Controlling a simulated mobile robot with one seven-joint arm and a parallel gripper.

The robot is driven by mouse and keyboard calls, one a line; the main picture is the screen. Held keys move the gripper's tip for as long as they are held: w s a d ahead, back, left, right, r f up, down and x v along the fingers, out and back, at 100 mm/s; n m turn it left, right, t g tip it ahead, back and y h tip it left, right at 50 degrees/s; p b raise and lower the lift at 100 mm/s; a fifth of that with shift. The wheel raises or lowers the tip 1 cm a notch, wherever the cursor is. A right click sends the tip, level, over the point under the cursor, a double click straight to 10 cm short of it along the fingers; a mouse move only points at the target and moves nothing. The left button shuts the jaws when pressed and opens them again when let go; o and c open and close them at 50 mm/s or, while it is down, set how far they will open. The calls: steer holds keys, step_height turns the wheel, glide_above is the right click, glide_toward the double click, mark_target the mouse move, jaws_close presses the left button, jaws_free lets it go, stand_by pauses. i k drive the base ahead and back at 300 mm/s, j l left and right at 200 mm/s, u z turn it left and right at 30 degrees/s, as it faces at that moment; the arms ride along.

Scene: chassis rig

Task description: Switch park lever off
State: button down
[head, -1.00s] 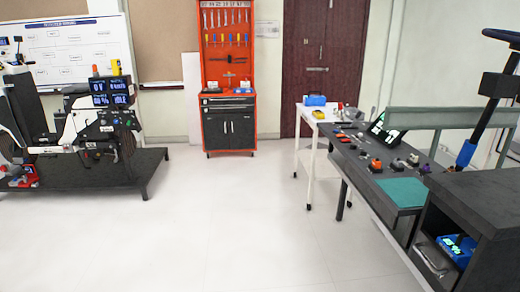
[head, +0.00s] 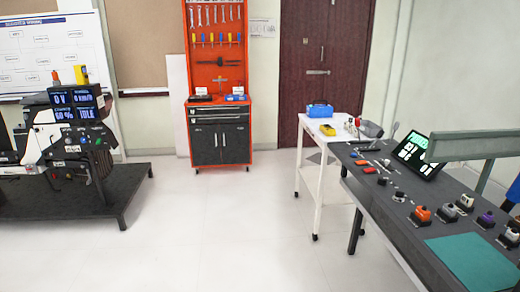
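The chassis rig (head: 70,140) stands at the left on a dark platform (head: 130,190), partly cut off by the left edge. Its display panel (head: 77,106) reads 0 V, 0 km/h, 60 % and IDLE. Small coloured controls (head: 80,135) sit below the display. I cannot make out which part is the park lever or how it is set. My gripper is not in view.
A dark workbench (head: 385,215) with a green mat (head: 473,262), several small devices and a tilted screen (head: 416,155) fills the right. A white cart (head: 320,135) stands beyond it. An orange tool cabinet (head: 220,130) stands at the back. The middle floor (head: 230,225) is clear.

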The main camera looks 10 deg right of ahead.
mark_target(358, 124)
steer(key=i+j+z, duration=0.2)
steer(key=i, duration=1.05)
steer(key=i+l, duration=0.1)
steer(key=i, duration=0.3)
steer(key=i+l+u, duration=0.1)
steer(key=i, duration=0.3)
steer(key=i+l, duration=0.15)
steer(key=i, duration=0.3)
steer(key=i+l, duration=0.6)
steer(key=i+z, duration=0.05)
